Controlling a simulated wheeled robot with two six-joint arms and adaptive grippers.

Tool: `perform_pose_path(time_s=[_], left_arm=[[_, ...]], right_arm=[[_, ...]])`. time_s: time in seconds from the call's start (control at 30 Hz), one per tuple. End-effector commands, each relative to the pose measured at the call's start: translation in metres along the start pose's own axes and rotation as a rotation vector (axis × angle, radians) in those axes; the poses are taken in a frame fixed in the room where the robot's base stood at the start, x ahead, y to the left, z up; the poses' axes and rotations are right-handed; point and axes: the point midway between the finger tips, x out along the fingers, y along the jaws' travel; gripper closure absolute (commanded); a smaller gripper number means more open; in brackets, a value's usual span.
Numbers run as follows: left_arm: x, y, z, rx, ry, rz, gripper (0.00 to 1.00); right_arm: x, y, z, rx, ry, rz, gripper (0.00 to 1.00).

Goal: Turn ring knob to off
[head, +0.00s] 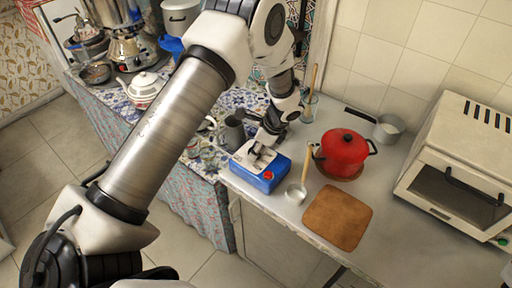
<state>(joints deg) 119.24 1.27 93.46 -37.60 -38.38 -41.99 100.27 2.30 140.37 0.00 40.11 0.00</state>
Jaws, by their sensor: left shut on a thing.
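My left gripper (261,155) points down over the unit's top. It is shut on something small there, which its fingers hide. I cannot make out the ring knob for certain or how it is turned. My right gripper is not in view.
A dark jug (235,131) stands close left of my gripper. A teapot (145,90) and samovar (130,50) stand at the left.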

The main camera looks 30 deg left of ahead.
Motion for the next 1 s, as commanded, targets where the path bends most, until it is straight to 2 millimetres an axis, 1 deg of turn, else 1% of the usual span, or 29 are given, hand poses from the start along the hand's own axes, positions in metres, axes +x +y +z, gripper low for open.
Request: perform_pose_path(time_s=[0.3,0.5,0.7,1.0], left_arm=[[0.0029,0.0000,-0.0005,-0.232,0.000,0.100,0.93],[0.0032,0.0002,-0.0005,-0.334,-0.001,0.144,0.93],[0.0035,0.0005,-0.0003,-0.385,-0.002,0.167,0.93],[0.0036,0.0009,-0.0003,-0.398,-0.002,0.173,0.93]], right_arm=[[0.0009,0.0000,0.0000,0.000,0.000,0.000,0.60],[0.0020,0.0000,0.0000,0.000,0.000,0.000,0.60],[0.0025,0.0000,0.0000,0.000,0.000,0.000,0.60],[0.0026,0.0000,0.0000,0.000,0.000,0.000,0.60]])
